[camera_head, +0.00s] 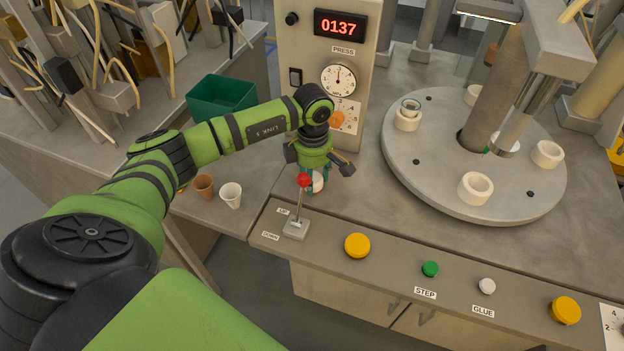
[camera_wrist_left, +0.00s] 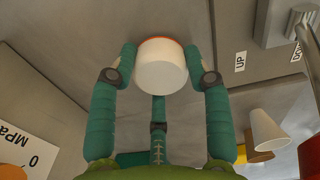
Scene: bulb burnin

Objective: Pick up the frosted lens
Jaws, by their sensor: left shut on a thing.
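The frosted lens (camera_wrist_left: 162,66) looks like a short white cup with an orange edge on its far side in the left wrist view. In the head view it shows as a small white patch (camera_head: 317,182), partly hidden behind the red-knobbed lever. My left gripper (camera_head: 315,176) points down over the bench in front of the press. Its teal fingers (camera_wrist_left: 160,52) are shut on the lens from both sides. I cannot tell whether the lens touches the bench. My right gripper is out of view.
The lever (camera_head: 300,208) stands close in front of the gripper. A brown cup (camera_head: 203,187) and a white cup (camera_head: 231,194) stand to the left, near a green bin (camera_head: 222,99). The press (camera_head: 326,60) rises behind; a round table (camera_head: 440,184) with white holders lies right.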

